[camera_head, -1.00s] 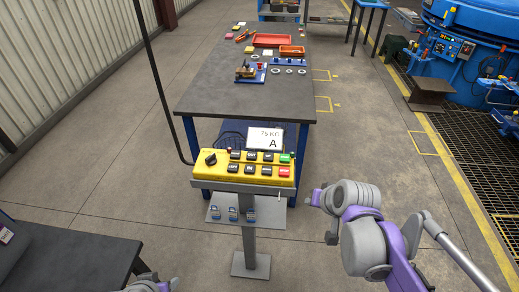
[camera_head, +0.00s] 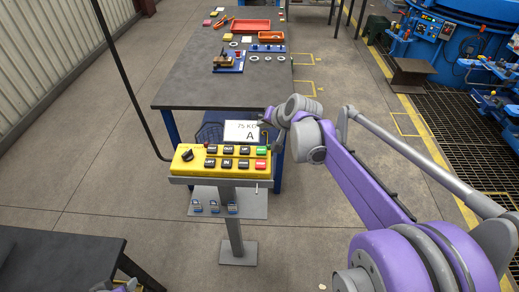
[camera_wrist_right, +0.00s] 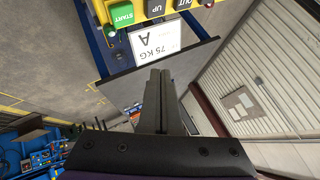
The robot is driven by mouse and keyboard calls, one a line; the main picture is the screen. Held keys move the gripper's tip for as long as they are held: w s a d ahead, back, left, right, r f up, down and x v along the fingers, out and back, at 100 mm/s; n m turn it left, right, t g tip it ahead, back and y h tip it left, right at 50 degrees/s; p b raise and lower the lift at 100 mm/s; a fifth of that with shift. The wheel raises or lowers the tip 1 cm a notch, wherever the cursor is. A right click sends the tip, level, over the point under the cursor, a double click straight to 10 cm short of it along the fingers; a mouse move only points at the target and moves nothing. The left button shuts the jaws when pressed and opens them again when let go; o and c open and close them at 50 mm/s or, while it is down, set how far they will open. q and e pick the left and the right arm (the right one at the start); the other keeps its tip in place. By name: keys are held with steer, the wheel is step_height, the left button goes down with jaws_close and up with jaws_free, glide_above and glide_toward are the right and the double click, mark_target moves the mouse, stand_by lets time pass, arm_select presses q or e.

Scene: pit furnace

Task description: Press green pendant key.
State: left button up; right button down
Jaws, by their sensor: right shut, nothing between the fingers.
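The green key (camera_head: 262,150), marked START, is at the top right of the yellow pendant box (camera_head: 178,167), above a red key (camera_head: 261,165). It also shows at the top left of the right wrist view (camera_wrist_right: 122,14). My right gripper (camera_head: 266,121) is by the right edge of the white display card, above and behind the green key in the picture, apart from it. In the right wrist view its fingers (camera_wrist_right: 160,74) are together and empty, with the green key up and to their left. Only a sliver of my left arm shows at the bottom left edge of the head view.
The white display card (camera_head: 242,131) reads 75 KG, A, and stands behind the keys. A dark-topped workbench (camera_head: 200,88) is behind the pendant, with trays and parts on it. A black table (camera_head: 60,262) is at lower left. Floor is clear right of the pendant post.

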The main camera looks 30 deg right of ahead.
steer(key=shift+f, duration=0.1)
steer(key=b, duration=0.4)
glide_above(263, 152)
step_height(263, 152, down, 8)
steer(key=shift+s+r, duration=0.15)
steer(key=shift+r, duration=0.05)
steer(key=shift+f, duration=0.5)
arm_select(q)
steer(key=s+f, duration=0.3)
steer(key=f, duration=0.3)
steer(key=shift+s+f+g, duration=0.15)
steer(key=shift+f+g, duration=0.15)
steer(key=shift+f, duration=0.1)
steer(key=shift+b, duration=0.3)
arm_select(e)
steer(key=shift+f, duration=0.15)
arm_select(q)
steer(key=shift+s+f, duration=0.1)
steer(key=shift+f, duration=0.15)
arm_select(e)
steer(key=shift+f, duration=0.3)
